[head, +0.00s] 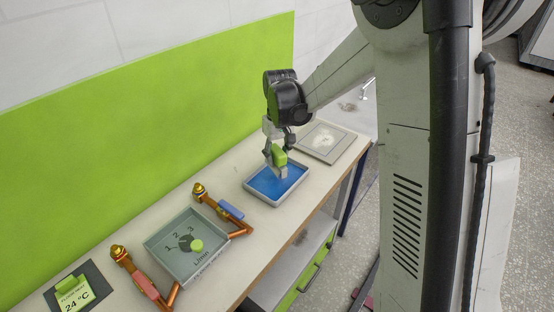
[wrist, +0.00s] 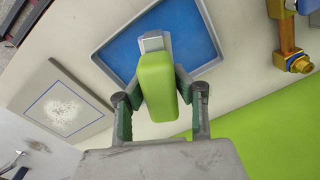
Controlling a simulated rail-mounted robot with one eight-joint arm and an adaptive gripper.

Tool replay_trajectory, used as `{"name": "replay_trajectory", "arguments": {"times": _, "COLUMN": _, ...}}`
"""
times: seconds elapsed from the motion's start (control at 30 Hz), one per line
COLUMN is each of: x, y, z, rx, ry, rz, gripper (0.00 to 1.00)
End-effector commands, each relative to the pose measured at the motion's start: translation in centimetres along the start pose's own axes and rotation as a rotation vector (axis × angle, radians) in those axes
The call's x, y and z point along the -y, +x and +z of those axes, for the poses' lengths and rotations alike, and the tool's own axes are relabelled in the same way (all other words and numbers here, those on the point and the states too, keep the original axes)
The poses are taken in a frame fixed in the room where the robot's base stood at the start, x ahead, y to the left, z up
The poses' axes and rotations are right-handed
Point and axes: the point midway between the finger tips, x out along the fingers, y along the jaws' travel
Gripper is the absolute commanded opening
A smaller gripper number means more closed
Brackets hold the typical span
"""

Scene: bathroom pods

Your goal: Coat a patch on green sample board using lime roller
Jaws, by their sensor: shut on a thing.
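My gripper (head: 278,150) is shut on the lime roller (head: 279,157) by its green handle. The roller (wrist: 157,85) also shows in the wrist view, between the two fingers of my gripper (wrist: 161,106). Its pale grey end points down over the blue paint tray (head: 247,186); I cannot tell whether it touches the blue. The tray (wrist: 103,59) lies flat on the counter. A flat grey board (head: 347,143) with a pale speckled patch lies behind the tray; the patch has a blue outline in the wrist view. A large green panel (head: 150,130) covers the wall; no separate green sample board is clear.
Copper pipes with brass valves (head: 199,189) (head: 118,252) and a grey numbered dial box (head: 160,243) stand on the counter (head: 240,160) left of the tray. The counter's front edge runs close beside the tray.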

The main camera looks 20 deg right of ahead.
Motion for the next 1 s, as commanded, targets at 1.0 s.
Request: {"name": "replay_trajectory", "arguments": {"times": 1.0, "x": 0.1, "y": -3.6, "z": 0.0, "rx": 0.000, "ry": 0.000, "rz": 0.000, "gripper": 0.00}}
